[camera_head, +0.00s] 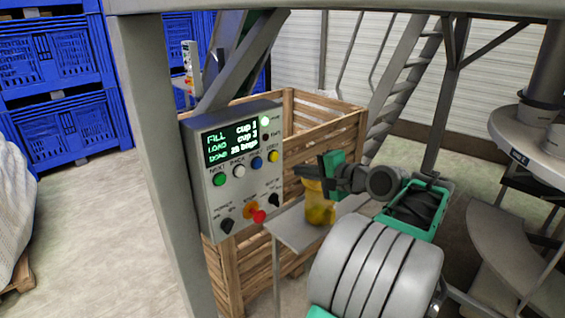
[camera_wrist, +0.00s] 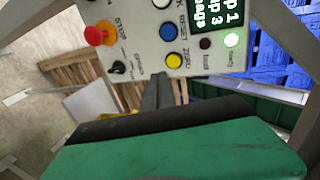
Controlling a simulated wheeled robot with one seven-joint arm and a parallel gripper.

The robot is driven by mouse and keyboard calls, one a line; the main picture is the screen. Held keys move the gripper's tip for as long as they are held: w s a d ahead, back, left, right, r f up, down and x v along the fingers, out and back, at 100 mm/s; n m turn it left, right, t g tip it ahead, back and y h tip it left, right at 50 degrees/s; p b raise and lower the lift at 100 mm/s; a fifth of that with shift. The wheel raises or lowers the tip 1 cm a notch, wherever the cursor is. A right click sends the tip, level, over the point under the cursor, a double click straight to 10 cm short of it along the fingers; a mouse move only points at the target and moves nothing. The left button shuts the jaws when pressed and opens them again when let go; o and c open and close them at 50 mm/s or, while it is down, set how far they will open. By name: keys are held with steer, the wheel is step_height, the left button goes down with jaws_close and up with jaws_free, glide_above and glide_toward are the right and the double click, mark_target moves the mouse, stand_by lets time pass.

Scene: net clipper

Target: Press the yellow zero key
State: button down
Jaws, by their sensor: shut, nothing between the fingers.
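The yellow zero key (camera_head: 273,156) is the rightmost of a row of round keys on the grey control panel (camera_head: 208,222). In the wrist view the yellow key (camera_wrist: 173,60) shows beside the label ZERO, just beyond the fingertips. My gripper (camera_head: 297,171) is shut and empty, to the right of the panel and a little lower than the key in the head view. A small gap shows between it and the panel there. In the wrist view my gripper (camera_wrist: 159,77) points toward the panel close to the key; contact is not visible.
The blue key (camera_head: 257,163), white key (camera_head: 239,171) and green key (camera_head: 220,179) sit in the same row. A red knob (camera_head: 258,216) sticks out lower down. A yellow container (camera_head: 319,208) stands on a grey shelf below my gripper. A wooden crate (camera_head: 345,128) is behind.

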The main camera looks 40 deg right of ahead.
mark_target(274, 160)
steer(key=x, duration=0.2)
steer(key=p+x, duration=0.1)
steer(key=x, duration=0.2)
steer(key=r+x, duration=0.1)
steer(key=x, duration=0.2)
steer(key=shift+w+p, duration=0.15)
steer(key=shift+p, duration=0.25)
steer(key=shift+w+r, duration=0.1)
steer(key=shift+w+r+p, duration=0.15)
steer(key=shift+w+p, duration=0.25)
steer(key=shift+w, duration=0.15)
steer(key=shift+s, duration=0.1)
steer(key=shift+s, duration=0.45)
steer(key=f+b+v, duration=0.1)
steer(key=b+v, duration=0.1)
steer(key=v, duration=1.1)
steer(key=shift+s, duration=0.2)
